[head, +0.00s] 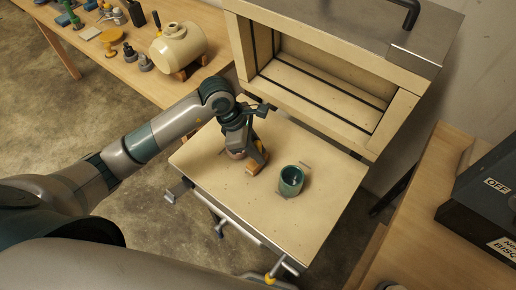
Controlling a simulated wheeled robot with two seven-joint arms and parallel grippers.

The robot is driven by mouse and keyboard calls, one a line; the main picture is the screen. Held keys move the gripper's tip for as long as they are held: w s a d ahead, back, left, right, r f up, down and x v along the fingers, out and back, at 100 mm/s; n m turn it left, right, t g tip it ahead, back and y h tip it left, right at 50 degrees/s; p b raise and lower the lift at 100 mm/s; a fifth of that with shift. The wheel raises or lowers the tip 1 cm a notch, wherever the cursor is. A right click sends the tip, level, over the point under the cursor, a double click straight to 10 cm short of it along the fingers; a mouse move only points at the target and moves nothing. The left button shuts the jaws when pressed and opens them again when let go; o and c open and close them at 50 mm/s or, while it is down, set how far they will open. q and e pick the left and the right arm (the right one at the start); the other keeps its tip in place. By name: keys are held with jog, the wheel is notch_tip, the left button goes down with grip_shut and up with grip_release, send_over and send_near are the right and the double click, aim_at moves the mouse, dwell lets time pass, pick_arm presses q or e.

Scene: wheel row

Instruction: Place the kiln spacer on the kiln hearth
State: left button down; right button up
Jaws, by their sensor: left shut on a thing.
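My left gripper (246,152) reaches down over the pale tan slab (215,171) in front of the open kiln, which I take to be the kiln hearth. The gripper is shut on a small orange-tan piece (252,168), likely the kiln spacer. The piece is low, at or just above the slab; I cannot tell whether it touches. The fingers partly hide it. A green glazed cup (290,181) stands upright on the slab, to the right of the gripper and apart from it. My right gripper is not in view.
The open kiln chamber (330,92) stands behind the slab. A workbench (112,68) at upper left carries a cream tank (178,47) and several small tools. A dark box marked OFF (490,190) sits on the right bench. The slab's front and right are clear.

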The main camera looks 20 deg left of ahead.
pick_arm(q)
jog(key=shift+f, duration=0.1)
jog(key=shift+f, duration=0.2)
jog(key=c, duration=1.6)
grip_release()
jog(key=shift+r, duration=0.15)
jog(key=shift+r, duration=0.1)
jog(key=shift+a+r, duration=0.15)
jog(key=shift+r, duration=0.05)
jog(key=shift+b+v, duration=1.6)
jog(key=shift+v, duration=4.1)
